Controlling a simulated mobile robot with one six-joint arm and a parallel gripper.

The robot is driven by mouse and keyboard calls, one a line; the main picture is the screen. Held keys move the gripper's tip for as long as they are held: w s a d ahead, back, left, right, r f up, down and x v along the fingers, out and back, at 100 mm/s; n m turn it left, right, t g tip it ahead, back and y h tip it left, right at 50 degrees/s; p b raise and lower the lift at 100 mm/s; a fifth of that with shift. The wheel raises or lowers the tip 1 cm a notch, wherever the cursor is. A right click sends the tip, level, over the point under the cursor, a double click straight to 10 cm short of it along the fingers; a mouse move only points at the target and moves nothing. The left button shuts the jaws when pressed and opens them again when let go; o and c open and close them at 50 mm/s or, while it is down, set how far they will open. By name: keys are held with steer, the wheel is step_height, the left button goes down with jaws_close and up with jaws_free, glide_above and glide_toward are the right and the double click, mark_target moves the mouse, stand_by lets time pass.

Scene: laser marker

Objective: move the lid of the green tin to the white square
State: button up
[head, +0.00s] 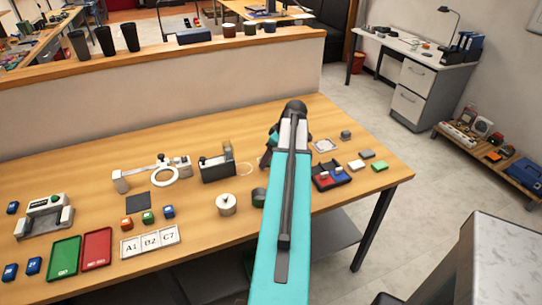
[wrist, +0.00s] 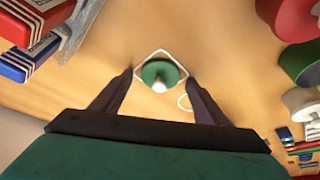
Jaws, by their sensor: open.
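The green lid with a white knob (wrist: 160,73) lies inside the outline of the white square (wrist: 141,60) in the wrist view. My gripper (wrist: 160,75) is open above it, with one finger on each side and gaps to the lid. The green tin (head: 258,196) stands on the table left of my arm, and its dark top shows no knob. It also shows at the right edge of the wrist view (wrist: 301,62).
A white tin with a knobbed lid (head: 226,205) stands left of the green tin. A black tray with red and blue items (head: 331,184) lies right of my arm.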

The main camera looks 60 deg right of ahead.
steer(key=shift+r, duration=0.2)
steer(key=b+v, duration=0.2)
steer(key=v, duration=1)
stand_by(0.9)
